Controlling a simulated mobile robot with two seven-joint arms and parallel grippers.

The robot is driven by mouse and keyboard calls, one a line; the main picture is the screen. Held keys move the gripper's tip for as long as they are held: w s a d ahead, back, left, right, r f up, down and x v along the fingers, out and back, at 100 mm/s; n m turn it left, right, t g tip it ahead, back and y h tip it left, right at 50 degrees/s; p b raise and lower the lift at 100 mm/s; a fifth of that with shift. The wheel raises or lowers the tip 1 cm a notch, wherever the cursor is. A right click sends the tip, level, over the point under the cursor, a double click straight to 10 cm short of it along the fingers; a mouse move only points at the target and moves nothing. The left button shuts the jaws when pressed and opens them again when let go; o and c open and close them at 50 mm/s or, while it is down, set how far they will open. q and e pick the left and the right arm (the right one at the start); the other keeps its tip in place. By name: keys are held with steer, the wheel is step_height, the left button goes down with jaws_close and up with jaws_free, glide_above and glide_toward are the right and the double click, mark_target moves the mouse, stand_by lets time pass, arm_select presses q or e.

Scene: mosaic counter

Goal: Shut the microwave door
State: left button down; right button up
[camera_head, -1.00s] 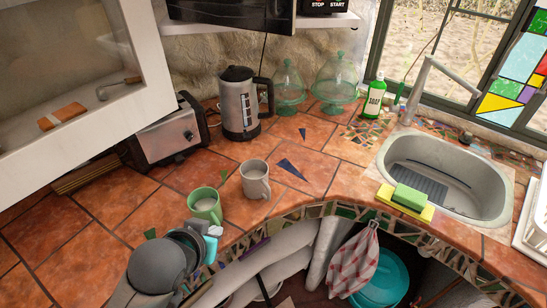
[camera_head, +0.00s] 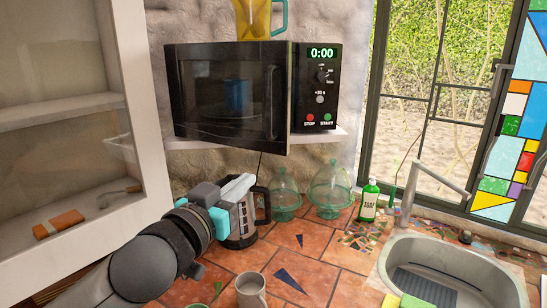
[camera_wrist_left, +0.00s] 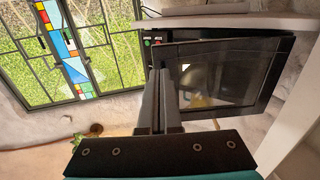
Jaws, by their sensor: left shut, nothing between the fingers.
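The black microwave (camera_head: 315,95) sits on a white wall shelf. Its dark glass door (camera_head: 215,100) is slightly ajar; the right edge with the handle (camera_head: 271,102) stands forward of the control panel. A blue mug (camera_head: 237,97) shows dimly through the glass. My left gripper (camera_head: 238,186) is shut and empty, below the door and in front of the kettle in the head view. In the left wrist view, which looks upside down, the shut fingers (camera_wrist_left: 160,95) point toward the microwave door (camera_wrist_left: 225,72), apparently apart from it. My right gripper is not in view.
A yellow pitcher (camera_head: 255,18) stands on the microwave. Below are a kettle (camera_head: 240,228), glass domes (camera_head: 330,190), a green soap bottle (camera_head: 369,200) and a grey mug (camera_head: 250,291). A white cabinet (camera_head: 145,110) bounds the left. The sink (camera_head: 450,262) is at right.

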mark_target(279, 153)
arm_select(q)
steer(key=p+x, duration=0.2)
steer(key=x, duration=1.1)
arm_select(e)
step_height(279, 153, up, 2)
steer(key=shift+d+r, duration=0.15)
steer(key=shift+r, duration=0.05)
arm_select(q)
steer(key=shift+d, duration=0.15)
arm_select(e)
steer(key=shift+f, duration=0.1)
